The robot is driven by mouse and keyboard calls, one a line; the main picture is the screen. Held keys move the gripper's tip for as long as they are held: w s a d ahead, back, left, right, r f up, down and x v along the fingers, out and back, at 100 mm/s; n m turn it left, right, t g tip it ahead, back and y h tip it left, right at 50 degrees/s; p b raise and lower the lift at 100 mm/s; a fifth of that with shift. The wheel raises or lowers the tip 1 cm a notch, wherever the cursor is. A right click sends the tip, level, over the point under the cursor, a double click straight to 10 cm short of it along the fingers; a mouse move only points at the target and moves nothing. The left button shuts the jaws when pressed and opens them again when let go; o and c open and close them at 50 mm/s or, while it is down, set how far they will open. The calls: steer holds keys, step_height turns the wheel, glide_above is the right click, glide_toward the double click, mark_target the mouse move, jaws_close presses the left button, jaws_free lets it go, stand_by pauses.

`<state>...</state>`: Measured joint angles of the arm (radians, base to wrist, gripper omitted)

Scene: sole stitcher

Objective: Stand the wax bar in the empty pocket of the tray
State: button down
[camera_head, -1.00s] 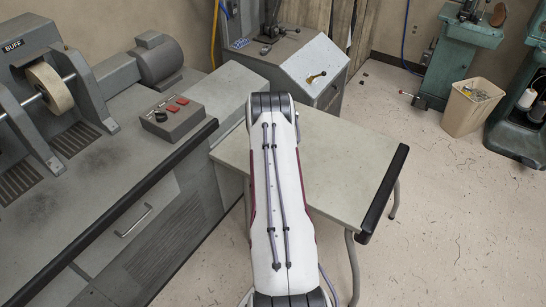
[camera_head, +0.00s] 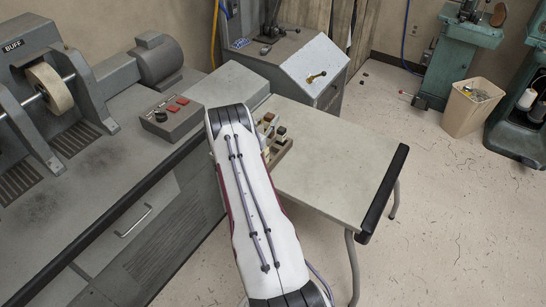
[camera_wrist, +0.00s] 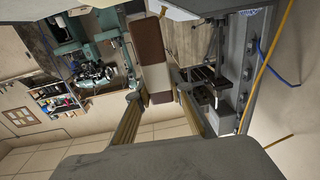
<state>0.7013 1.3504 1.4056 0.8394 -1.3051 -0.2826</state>
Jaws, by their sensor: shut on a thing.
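In the wrist view my gripper (camera_wrist: 158,93) is shut on the wax bar (camera_wrist: 151,48), a long bar with dark brown and pale cream sections. The bar's near end sits between the two fingertips and its length reaches away from them to the top of the picture. In the head view the tray (camera_head: 283,151) shows only in part beside my arm, on the table, with several small brown and pale blocks in it. My arm covers the rest of the tray, and my gripper and the held bar do not show there. I cannot tell which pocket is empty.
The pale table (camera_head: 345,160) is clear to the right of the tray, up to its black front edge (camera_head: 384,195). The grey buffing bench (camera_head: 100,190) with a switch box (camera_head: 172,121) lies to the left. A grey cabinet (camera_head: 310,72) stands behind.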

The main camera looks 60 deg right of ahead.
mark_target(270, 137)
steer(key=shift+s+d+f+m+g, duration=0.15)
steer(key=shift+s+d+m+g, duration=0.1)
steer(key=shift+s+m+g, duration=0.05)
steer(key=shift+s+d+f+g, duration=0.1)
steer(key=shift+s+f+g, duration=0.2)
steer(key=shift+f, duration=0.1)
steer(key=shift+f, duration=0.15)
steer(key=shift+f, duration=2.8)
steer(key=shift+f, duration=2.1)
steer(key=shift+f, duration=0.1)
